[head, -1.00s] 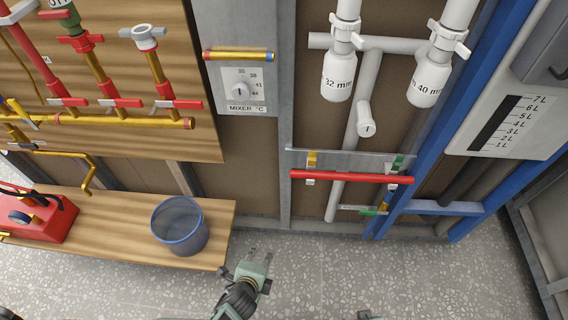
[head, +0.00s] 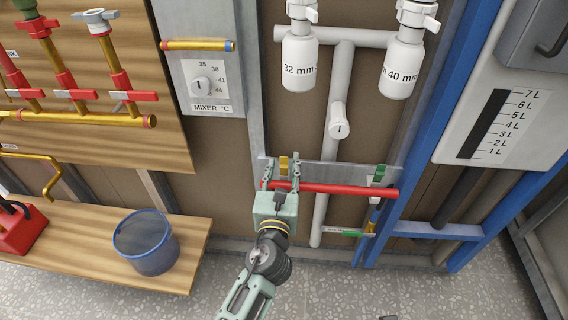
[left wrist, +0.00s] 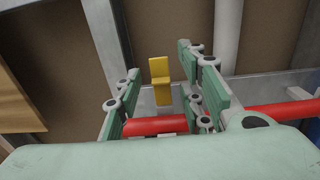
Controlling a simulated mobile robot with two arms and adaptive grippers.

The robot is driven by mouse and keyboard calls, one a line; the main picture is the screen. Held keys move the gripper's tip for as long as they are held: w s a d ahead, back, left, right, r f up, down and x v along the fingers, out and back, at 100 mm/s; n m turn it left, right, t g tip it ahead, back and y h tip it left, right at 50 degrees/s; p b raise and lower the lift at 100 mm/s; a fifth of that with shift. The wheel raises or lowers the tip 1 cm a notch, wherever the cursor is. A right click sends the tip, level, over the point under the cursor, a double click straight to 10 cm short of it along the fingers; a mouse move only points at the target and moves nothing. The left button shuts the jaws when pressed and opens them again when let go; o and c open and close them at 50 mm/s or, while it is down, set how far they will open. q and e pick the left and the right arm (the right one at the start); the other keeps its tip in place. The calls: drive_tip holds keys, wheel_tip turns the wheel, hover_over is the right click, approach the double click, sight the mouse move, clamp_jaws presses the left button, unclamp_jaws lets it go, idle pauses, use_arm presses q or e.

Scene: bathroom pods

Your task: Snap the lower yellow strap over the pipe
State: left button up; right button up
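The yellow strap (head: 284,166) stands upright, raised behind the left end of the red pipe (head: 340,189), on a grey rail. In the left wrist view the strap (left wrist: 160,80) shows between my fingers, with the pipe (left wrist: 151,127) below it. My left gripper (head: 281,169) is open, with its fingers reaching past the pipe on either side of the strap. I see a gap between the strap and both fingers; whether a finger touches the pipe I cannot tell. My right gripper is not recognisable in these frames.
A green clip (head: 378,174) sits near the pipe's right end. A grey drain pipe (head: 320,207) runs down behind the red pipe. Blue frame posts (head: 424,130) stand to the right. A blue bucket (head: 146,246) stands on the wooden bench (head: 190,255) at left.

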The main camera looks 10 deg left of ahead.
use_arm(q)
drive_tip(key=shift+w, duration=1.3)
clamp_jaws()
